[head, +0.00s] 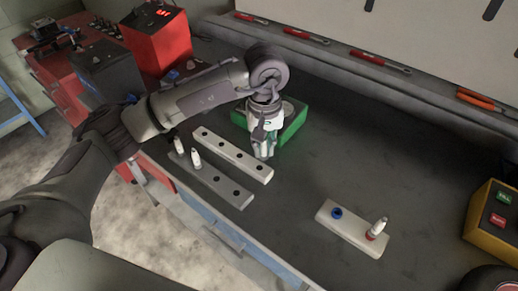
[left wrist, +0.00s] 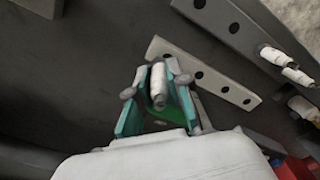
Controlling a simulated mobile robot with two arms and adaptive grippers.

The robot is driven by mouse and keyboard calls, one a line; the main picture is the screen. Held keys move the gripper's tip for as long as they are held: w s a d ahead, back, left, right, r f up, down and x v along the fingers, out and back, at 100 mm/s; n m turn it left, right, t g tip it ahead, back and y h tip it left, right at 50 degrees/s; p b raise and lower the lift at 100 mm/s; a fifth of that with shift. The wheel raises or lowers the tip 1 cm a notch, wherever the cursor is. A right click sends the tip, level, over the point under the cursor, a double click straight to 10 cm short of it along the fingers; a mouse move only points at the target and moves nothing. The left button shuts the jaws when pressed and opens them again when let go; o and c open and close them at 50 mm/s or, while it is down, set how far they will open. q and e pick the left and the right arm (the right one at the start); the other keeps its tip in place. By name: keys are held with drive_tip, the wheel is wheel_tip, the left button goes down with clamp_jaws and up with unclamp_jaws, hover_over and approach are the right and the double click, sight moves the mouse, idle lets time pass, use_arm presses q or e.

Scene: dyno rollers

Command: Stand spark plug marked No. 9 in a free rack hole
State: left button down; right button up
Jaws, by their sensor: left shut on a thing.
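My left gripper (head: 264,152) is shut on a white spark plug (left wrist: 157,82), held between its teal fingers in the left wrist view. No number is readable on it. The gripper is just right of a light rack (head: 233,151), whose visible holes look empty; this rack also shows in the left wrist view (left wrist: 211,83). Beside it, a grey rack (head: 224,186) has white spark plugs (head: 195,158) standing at its far-left end and empty holes toward its near end. My right gripper is not in view.
A green tray (head: 296,124) is behind the gripper. A separate light block (head: 347,230) has a blue-ringed hole (head: 337,212) and a plug with a red ring (head: 379,227). A yellow button box (head: 483,227) stands at right. Tools lie along the back ledge. The bench middle is clear.

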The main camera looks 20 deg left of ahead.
use_arm(q)
drive_tip(key=f, duration=0.1)
drive_tip(key=w+a+f+p, duration=0.1)
drive_tip(key=f, duration=0.1)
drive_tip(key=f+p, duration=0.1)
drive_tip(key=f, duration=0.1)
drive_tip(key=shift+w+a+f, duration=0.15)
drive_tip(key=shift+w+a, duration=0.1)
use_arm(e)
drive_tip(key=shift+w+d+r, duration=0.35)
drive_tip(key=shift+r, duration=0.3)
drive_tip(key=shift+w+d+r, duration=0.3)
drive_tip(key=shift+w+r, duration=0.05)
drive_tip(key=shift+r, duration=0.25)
use_arm(q)
drive_tip(key=shift+f+b, duration=0.65)
drive_tip(key=shift+b, duration=0.2)
drive_tip(key=c, duration=1.1)
unclamp_jaws()
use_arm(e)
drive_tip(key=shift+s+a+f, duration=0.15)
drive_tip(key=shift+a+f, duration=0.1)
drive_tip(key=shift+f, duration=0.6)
